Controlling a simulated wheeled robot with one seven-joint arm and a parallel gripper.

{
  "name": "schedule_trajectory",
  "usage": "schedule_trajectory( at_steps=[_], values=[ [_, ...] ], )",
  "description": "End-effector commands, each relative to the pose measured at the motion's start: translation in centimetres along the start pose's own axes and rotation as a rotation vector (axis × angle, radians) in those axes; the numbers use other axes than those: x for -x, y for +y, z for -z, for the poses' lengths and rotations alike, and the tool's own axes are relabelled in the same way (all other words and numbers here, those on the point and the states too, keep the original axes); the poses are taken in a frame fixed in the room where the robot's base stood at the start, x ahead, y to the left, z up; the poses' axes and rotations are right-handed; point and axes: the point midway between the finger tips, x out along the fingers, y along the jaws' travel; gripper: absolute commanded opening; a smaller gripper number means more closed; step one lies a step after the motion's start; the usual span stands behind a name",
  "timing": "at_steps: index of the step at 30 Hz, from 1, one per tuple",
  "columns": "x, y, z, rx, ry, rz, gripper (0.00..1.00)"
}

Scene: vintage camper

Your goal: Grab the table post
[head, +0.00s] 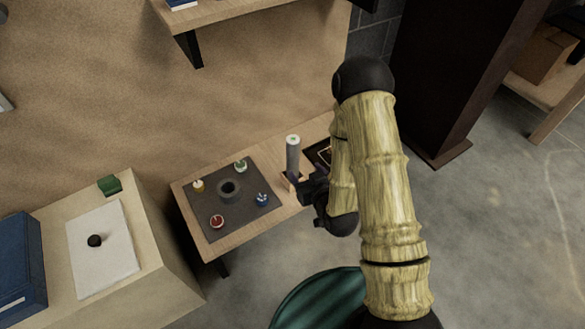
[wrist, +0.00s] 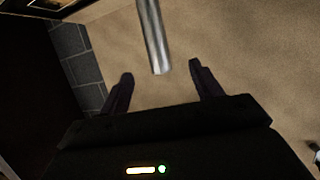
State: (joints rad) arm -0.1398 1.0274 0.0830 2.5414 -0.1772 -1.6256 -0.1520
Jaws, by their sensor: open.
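The table post (head: 293,154) is a grey metal cylinder standing upright on the small wooden table, near its back edge. In the wrist view the post (wrist: 153,35) comes down from the top edge, and its end shows between and just beyond the two dark fingertips. My gripper (head: 298,184) is low beside the post in the head view, its fingers partly hidden. In the wrist view my gripper (wrist: 162,73) is open, with a gap on each side of the post. Contact is not visible.
A dark framed item (head: 318,152) lies behind my arm. A wooden cabinet (head: 150,225) stands left, and a green seat (head: 318,300) is in front.

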Motion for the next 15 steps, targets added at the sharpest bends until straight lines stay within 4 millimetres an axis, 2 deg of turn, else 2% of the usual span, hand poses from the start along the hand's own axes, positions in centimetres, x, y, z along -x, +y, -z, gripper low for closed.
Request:
schedule_trajectory(
  at_steps=[15],
  values=[
    [-2.0, 0.0, -0.4, 0.001, 0.004, 0.0, 0.65]
  ],
)
